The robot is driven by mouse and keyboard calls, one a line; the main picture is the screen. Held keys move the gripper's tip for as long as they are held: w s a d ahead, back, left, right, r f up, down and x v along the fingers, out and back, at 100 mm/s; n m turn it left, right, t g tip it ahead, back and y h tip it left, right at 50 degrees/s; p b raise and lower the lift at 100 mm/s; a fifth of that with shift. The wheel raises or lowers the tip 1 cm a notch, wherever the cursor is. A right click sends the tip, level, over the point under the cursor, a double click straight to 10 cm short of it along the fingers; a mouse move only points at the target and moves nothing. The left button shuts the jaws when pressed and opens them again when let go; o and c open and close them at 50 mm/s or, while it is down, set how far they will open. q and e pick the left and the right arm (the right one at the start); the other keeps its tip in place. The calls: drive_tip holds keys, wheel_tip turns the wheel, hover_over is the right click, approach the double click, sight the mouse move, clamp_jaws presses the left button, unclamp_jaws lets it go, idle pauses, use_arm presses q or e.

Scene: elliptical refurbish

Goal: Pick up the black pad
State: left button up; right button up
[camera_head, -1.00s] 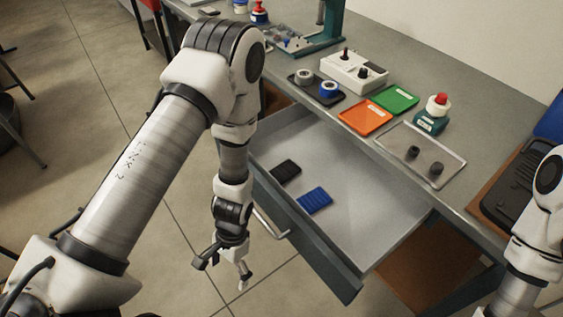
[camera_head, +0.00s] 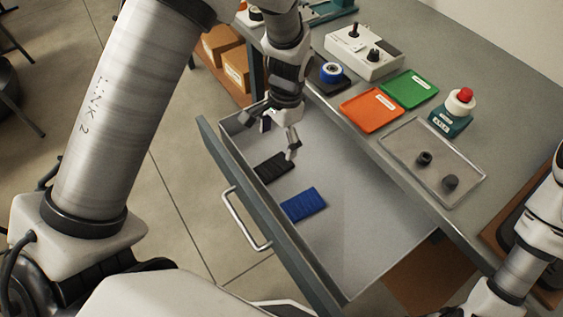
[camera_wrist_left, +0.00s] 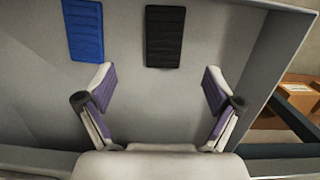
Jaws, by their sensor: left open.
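The black pad (camera_head: 273,167) lies flat in the open drawer (camera_head: 350,215), near its front wall. It also shows in the left wrist view (camera_wrist_left: 165,37), ahead of the fingers and roughly centred between them. A blue pad (camera_head: 303,205) lies beside it in the drawer, and shows left of it in the left wrist view (camera_wrist_left: 84,30). My left gripper (camera_head: 280,140) is over the drawer, close to the black pad, open and empty. In the left wrist view its two fingers (camera_wrist_left: 158,90) are spread wide. My right gripper is out of view; only part of that arm shows at the right edge.
The drawer's walls surround the pads.

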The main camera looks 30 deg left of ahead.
sight(274, 166)
use_arm(q)
drive_tip(key=shift+s+f+b, duration=0.3)
drive_tip(key=shift+f+b, duration=0.1)
drive_tip(key=shift+f, duration=0.3)
drive_tip(key=f, duration=0.5)
drive_tip(key=a+f, duration=0.1)
drive_tip(key=f, duration=0.2)
drive_tip(key=shift+w+f, duration=0.1)
drive_tip(key=shift+w, duration=0.05)
drive_tip(key=c, duration=1.3)
